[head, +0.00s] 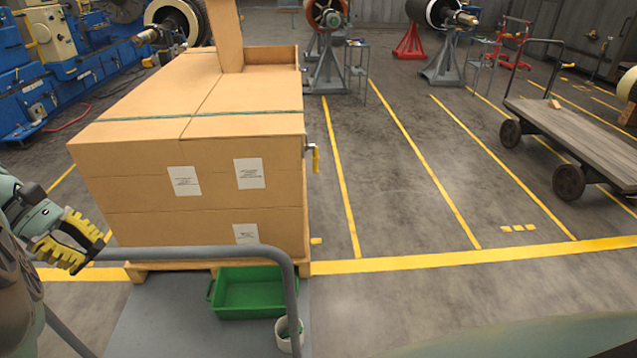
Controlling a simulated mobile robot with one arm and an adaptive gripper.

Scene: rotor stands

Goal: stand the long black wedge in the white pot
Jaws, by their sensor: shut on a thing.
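My gripper (76,262), with yellow-and-black fingers, is at the left edge in the head view, in front of the carton stack's lower left side. It is shut on a dark thing between the fingers, which I take for the long black wedge; the fingers hide most of it and its shape is unclear. No other black wedge shows. The white pot (283,345) stands upright on the grey floor mat at the bottom, far to the right of my gripper. Something small and greenish shows inside its rim.
A green bin (254,315) sits beside the pot, before a large carton stack (130,180) on a wooden pallet. The grey rail (215,251) runs across from my gripper and bends down near the pot. A flat cart (590,140) stands right. The marked middle floor is clear.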

